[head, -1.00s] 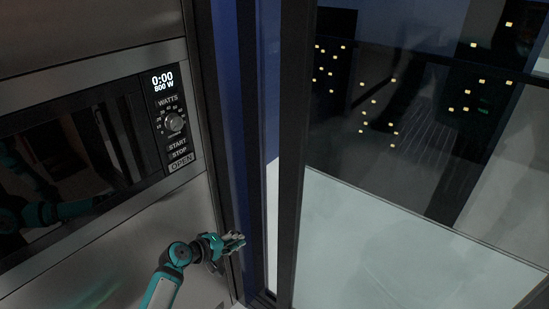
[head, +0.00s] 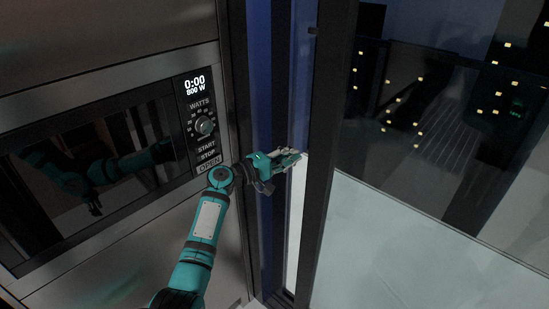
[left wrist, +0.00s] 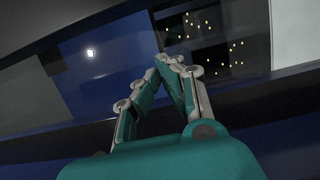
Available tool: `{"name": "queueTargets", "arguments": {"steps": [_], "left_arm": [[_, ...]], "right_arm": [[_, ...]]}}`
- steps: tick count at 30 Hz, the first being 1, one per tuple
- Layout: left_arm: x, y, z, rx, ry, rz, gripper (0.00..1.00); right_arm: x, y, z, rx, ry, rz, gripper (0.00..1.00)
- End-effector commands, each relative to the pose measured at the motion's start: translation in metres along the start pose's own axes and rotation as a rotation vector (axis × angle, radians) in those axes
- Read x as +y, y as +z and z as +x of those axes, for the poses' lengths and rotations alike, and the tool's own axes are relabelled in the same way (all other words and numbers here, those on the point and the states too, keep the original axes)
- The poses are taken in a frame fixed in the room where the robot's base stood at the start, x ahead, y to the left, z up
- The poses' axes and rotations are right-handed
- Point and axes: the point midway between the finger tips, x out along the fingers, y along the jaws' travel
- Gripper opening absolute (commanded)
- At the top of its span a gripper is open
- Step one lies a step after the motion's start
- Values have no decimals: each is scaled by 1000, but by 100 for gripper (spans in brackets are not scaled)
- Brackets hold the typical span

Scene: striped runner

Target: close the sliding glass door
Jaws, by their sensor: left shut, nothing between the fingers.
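The sliding glass door has a dark upright frame (head: 329,150), with a large glass pane (head: 430,170) to its right. Left of that frame is a narrow blue and pale strip (head: 302,60); I cannot tell whether it is glass or a gap. My left gripper (head: 298,157) is shut and empty, pointing right across this strip, with its fingertips just left of the dark frame. I cannot tell whether they touch it. In the left wrist view the fingertips of my left gripper (left wrist: 172,60) meet in front of dark frame bars and glass. My right gripper is not in view.
A built-in microwave (head: 100,170) with a control panel (head: 203,125) fills the steel wall on the left, close beside my left arm. A pale surface (head: 400,250) lies beyond the glass. Small yellow lights show in the dark outside.

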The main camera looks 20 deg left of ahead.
Motion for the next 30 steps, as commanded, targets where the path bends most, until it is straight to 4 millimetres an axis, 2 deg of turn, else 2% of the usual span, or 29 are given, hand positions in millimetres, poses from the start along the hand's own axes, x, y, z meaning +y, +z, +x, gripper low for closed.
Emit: {"name": "queueTargets", "arguments": {"steps": [1, 6, 12, 23, 26, 30], "left_arm": [[2, 12, 0, -3, -2, -3, 0], [1, 31, 5, -2, -1, -3, 0], [-1, 37, 6, 0, -2, -1, 0], [-1, 39, 6, 0, -1, -1, 0], [-1, 44, 8, -1, -1, -2, 0], [-1, 63, 12, -8, -1, -3, 0]], "right_arm": [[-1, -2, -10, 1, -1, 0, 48], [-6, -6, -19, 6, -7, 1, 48], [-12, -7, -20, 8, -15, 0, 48], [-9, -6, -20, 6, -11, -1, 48], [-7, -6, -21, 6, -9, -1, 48], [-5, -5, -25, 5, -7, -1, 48]]}}
